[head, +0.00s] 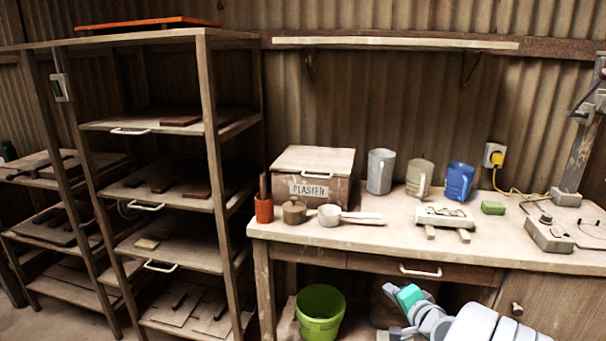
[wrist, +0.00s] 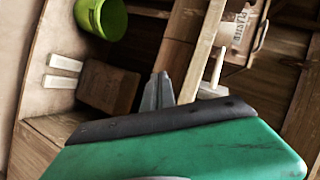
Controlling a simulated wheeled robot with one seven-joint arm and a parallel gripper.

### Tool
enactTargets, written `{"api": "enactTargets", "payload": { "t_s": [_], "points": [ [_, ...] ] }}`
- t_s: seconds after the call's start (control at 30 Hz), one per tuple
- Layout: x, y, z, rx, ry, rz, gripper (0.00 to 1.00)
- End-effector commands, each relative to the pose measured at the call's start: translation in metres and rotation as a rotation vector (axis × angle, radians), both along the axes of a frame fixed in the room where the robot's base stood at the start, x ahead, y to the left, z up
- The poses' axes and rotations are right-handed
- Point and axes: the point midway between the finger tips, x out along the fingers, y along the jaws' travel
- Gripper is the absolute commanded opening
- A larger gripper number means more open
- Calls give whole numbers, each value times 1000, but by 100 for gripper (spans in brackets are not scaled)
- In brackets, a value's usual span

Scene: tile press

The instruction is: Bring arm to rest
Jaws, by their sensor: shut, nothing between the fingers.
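My gripper (head: 398,333) is low at the bottom of the head view, in front of the workbench (head: 400,237) and below its top. Part of my arm runs to the right from it. In the wrist view my gripper's fingers (wrist: 158,92) are together with nothing between them. A green and black part fills the lower part of the wrist view and hides what lies behind it. No object is held.
A green bucket (head: 320,318) stands under the bench, left of my gripper. A drawer with a pale handle (head: 420,271) is above it. A wooden shelf rack (head: 212,150) stands left.

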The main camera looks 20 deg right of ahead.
Motion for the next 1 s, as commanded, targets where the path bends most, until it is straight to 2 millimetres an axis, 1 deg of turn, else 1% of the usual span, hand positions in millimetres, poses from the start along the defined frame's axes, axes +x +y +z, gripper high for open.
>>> {"api": "enactTargets", "payload": {
  "t_s": [0.03, 0.07, 0.1, 0.17, 0.2, 0.27, 0.3, 0.37, 0.4, 0.5, 0.6, 0.67, 1.0],
  "points": [
    [16, 47, 34, -79, 98, 134, 0],
    [20, 74, 41, -130, 165, 212, 0],
    [21, 107, 51, -200, 253, 313, 0],
    [14, 153, 66, -304, 373, 456, 0],
    [4, 180, 78, -374, 447, 542, 0],
    [-15, 215, 98, -473, 549, 663, 0],
    [-31, 235, 112, -537, 611, 737, 0],
    [-56, 258, 133, -619, 692, 832, 0],
    [-72, 269, 145, -663, 738, 885, 0],
    [-105, 286, 164, -736, 818, 977, 0],
    [-123, 292, 170, -764, 859, 1019, 0],
    [-126, 292, 170, -768, 866, 1028, 0],
    [-126, 292, 170, -768, 866, 1028, 0]
  ]
}}
